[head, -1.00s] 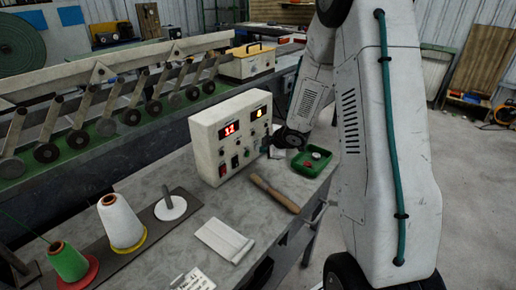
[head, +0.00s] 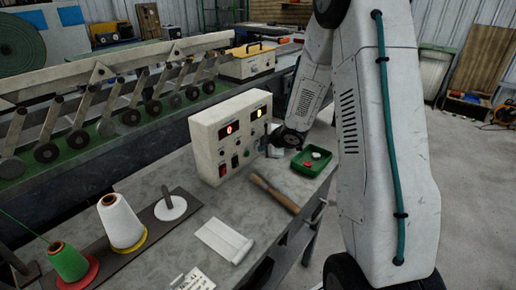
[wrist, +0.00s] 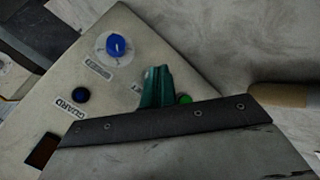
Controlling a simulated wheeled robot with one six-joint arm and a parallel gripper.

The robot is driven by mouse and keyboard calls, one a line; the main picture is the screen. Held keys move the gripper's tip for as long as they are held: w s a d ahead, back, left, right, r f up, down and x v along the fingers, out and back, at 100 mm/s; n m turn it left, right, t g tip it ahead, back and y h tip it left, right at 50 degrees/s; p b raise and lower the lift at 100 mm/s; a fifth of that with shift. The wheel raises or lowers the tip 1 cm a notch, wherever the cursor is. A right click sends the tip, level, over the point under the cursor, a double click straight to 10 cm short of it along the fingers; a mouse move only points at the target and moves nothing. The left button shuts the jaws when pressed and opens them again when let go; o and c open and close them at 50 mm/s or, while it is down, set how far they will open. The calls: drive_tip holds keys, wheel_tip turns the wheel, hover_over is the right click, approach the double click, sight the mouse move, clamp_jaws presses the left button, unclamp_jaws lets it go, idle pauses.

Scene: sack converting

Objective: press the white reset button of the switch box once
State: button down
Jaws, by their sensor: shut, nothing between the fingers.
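The switch box (head: 232,138) is a cream box standing on the grey bench, with a red display (head: 230,129) that reads 0 and a yellow display beside it. In the wrist view its panel (wrist: 75,62) shows a blue knob, a dark blue button, a green button and a GUARD label. My gripper (wrist: 157,88) has its teal fingers shut and empty, in front of the panel beside a partly covered label ending in "ET". The white reset button is not visible; the fingers may hide it. I cannot tell whether they touch the panel. In the head view my wrist (head: 290,138) is at the box's right side.
A green tray (head: 297,168) with small red and white pieces stands right of the box. A wooden-handled tool (head: 274,193) lies in front of it. A roller machine (head: 100,130) runs behind.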

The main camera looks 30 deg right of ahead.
idle(0.4)
drive_tip(key=shift+s+d, duration=0.25)
drive_tip(key=shift+s, duration=0.5)
drive_tip(key=shift+s+d, duration=0.3)
drive_tip(key=shift+s, duration=0.5)
drive_tip(key=shift+s+d, duration=0.3)
drive_tip(key=shift+s, duration=0.45)
drive_tip(key=shift+s+d, duration=0.3)
drive_tip(key=shift+s, duration=0.5)
